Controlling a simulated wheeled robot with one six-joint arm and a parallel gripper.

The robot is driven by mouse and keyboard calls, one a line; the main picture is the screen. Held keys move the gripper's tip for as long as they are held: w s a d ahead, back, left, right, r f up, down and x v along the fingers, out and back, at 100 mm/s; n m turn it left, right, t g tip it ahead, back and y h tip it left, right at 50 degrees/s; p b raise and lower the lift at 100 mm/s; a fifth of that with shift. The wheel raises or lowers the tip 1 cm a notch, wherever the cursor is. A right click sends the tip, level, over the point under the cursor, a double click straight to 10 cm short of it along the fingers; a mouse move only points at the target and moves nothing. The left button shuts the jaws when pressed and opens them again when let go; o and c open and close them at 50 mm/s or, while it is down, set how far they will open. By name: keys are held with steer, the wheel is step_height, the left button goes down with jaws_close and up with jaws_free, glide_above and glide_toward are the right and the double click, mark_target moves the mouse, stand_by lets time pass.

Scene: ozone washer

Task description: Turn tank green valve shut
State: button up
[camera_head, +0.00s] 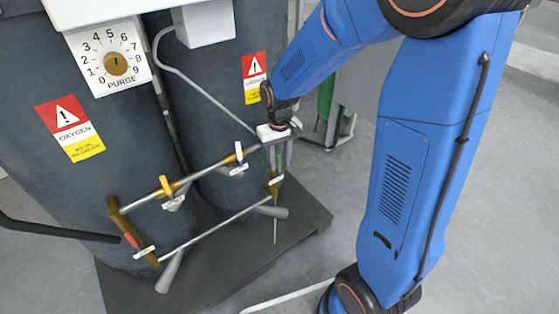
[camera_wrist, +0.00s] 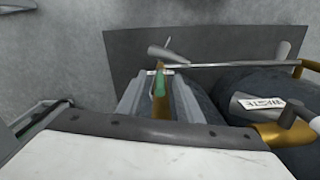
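The green valve handle (camera_wrist: 159,86) shows in the wrist view between the two fingers of my gripper (camera_wrist: 163,78), above a brass pipe fitting (camera_wrist: 161,106). The fingers stand apart on either side of it, and I cannot make out firm contact. In the head view my gripper (camera_head: 281,160) points down at the right end of the valve piping, and its body largely hides the green handle. A white tag sits by the handle in the wrist view; its text is too small to read.
Two dark tanks (camera_head: 95,125) with oxygen warning labels stand on a dark base plate (camera_head: 245,255). Other valves with red (camera_head: 131,240), yellow (camera_head: 166,186) and white (camera_head: 239,152) handles sit along the piping. A purge dial (camera_head: 115,64) is above. Open grey floor lies right.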

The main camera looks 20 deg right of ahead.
steer(key=shift+f, duration=0.1)
jaws_close()
steer(key=shift+d, duration=0.15)
steer(key=w+d+f+g+y, duration=0.2)
steer(key=d+f+g+y, duration=0.3)
steer(key=y, duration=1.2)
steer(key=shift+d+f+g, duration=0.3)
steer(key=shift+d+f, duration=0.35)
steer(key=shift+f, duration=0.25)
jaws_free()
